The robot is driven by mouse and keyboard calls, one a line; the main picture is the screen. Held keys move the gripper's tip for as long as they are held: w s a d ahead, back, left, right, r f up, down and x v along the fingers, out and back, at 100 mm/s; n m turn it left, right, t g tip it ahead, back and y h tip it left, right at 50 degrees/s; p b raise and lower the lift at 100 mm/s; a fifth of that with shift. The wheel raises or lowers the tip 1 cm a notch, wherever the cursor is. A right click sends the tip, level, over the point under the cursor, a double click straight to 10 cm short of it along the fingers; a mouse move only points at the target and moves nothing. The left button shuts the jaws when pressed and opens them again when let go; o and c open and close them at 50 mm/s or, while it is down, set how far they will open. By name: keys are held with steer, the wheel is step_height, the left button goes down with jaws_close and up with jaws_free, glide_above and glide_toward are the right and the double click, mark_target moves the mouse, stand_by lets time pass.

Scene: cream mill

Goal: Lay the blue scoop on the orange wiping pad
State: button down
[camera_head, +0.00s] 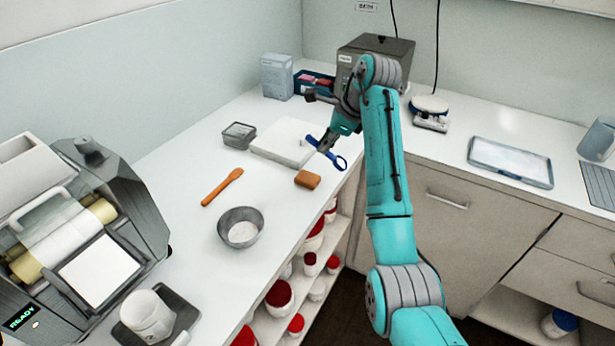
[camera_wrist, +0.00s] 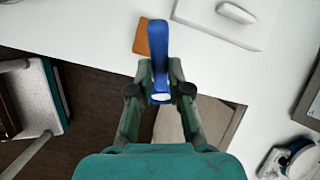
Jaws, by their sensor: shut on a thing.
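The blue scoop (camera_head: 341,163) is held in my gripper (camera_head: 331,142), near the front edge of the left counter. In the wrist view the scoop (camera_wrist: 158,45) stands out lengthwise from between the two fingers of my gripper (camera_wrist: 160,92), which are closed on it. The orange wiping pad (camera_head: 307,180) lies flat on the counter, just below and left of the scoop in the head view. In the wrist view the pad (camera_wrist: 141,38) is partly hidden behind the scoop, which appears apart from it. Nothing is visible on the pad's exposed part.
A white slab (camera_head: 281,145) lies behind the pad. A grey box (camera_head: 375,47) stands in the corner. Counter around the pad's left is clear.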

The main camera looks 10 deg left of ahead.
steer(key=shift+m+t, duration=0.3)
steer(key=shift+m, duration=0.3)
steer(key=a+r, duration=0.1)
steer(key=r, duration=0.1)
steer(key=a+r, duration=0.3)
steer(key=r, duration=0.1)
steer(key=shift+a+r, duration=0.4)
step_height(320, 180, down, 10)
steer(key=shift+r, duration=0.15)
steer(key=shift+f, duration=0.65)
steer(key=c, duration=1.1)
jaws_free()
steer(key=shift+r, duration=0.15)
